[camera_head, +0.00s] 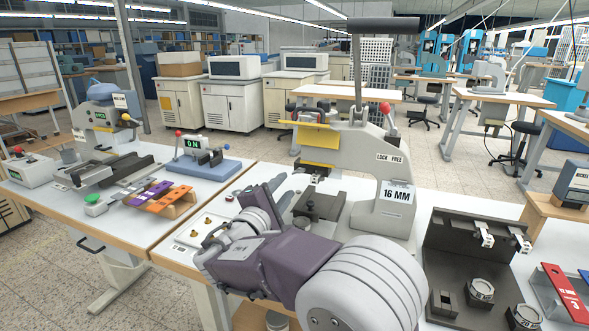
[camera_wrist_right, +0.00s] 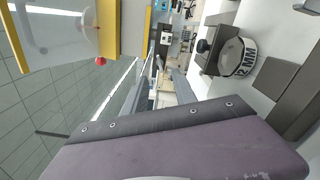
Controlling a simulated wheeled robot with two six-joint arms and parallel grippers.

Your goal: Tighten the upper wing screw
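The grey press (camera_head: 350,150) stands on the middle table, with a "LOCK FREE" label, a "16 MM" label and a long black lever (camera_head: 385,25). A yellow plate (camera_head: 310,135) is on its head, with small dark parts above it. I cannot tell which part is the upper wing screw. My right gripper (camera_head: 272,192) is in front and to the left of the press head, apart from it. In the right wrist view its two fingers (camera_wrist_right: 160,85) are apart with nothing between them. The yellow plate (camera_wrist_right: 132,25) shows there at upper left. My left gripper is not in view.
A black fixture (camera_head: 455,245) with round labelled pieces stands at right, beside a red strip (camera_head: 565,292). On the left table are orange and purple pieces (camera_head: 160,195) and a blue-based device (camera_head: 205,165). My right arm covers the middle table's front.

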